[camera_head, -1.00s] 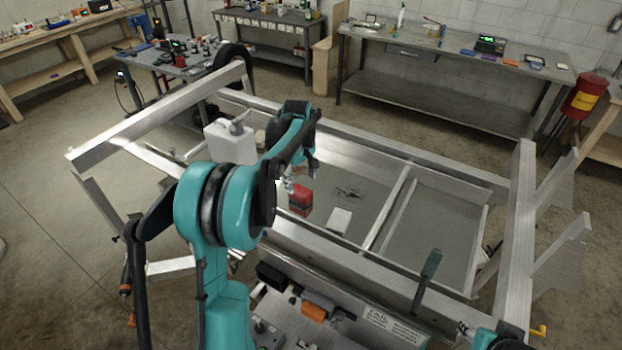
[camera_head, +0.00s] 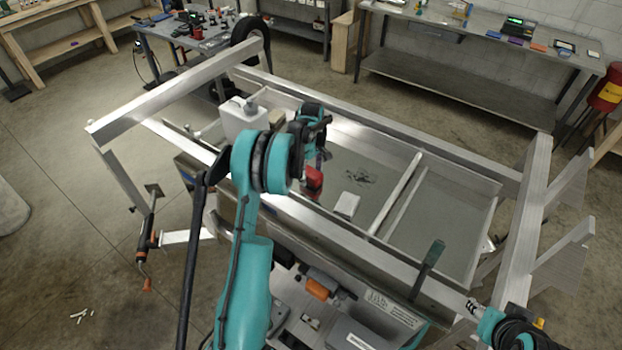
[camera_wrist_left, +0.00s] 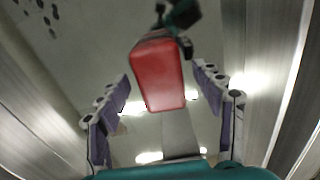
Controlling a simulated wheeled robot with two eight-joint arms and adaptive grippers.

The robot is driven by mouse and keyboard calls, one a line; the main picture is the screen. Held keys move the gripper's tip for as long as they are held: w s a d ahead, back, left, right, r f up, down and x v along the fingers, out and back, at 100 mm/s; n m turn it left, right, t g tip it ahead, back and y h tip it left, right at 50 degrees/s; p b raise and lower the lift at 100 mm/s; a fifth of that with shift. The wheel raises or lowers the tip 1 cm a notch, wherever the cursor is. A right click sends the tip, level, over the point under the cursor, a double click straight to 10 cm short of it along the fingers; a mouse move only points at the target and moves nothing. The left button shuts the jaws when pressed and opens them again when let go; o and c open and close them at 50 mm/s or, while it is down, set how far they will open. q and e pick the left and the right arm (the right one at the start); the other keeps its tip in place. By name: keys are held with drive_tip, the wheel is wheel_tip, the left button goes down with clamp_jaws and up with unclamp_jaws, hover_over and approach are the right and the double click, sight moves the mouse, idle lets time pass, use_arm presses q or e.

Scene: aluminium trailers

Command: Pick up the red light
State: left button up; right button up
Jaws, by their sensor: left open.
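The red light (camera_head: 315,182) is inside the trailer bed, just below and beside my left gripper (camera_head: 322,155). In the left wrist view the red light (camera_wrist_left: 158,78) is a rounded red block with a dark part at its far end. It appears between the tips of my open left gripper (camera_wrist_left: 161,86), with a visible gap on each side. I cannot tell how far beyond the tips it lies. Part of my right arm shows at the lower right, with the gripper end (camera_head: 474,308) small and unclear.
The aluminium trailer frame (camera_head: 440,150) surrounds the bed. A white canister (camera_head: 243,122) stands left of my left gripper and a white block (camera_head: 347,205) lies right of the light. A dark green upright piece (camera_head: 427,268) rises at the near rail. The bed's right part is clear.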

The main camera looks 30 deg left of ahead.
use_arm(q)
drive_tip(key=c, duration=1.3)
drive_tip(key=shift+c, duration=0.3)
drive_tip(key=shift+r, duration=0.15)
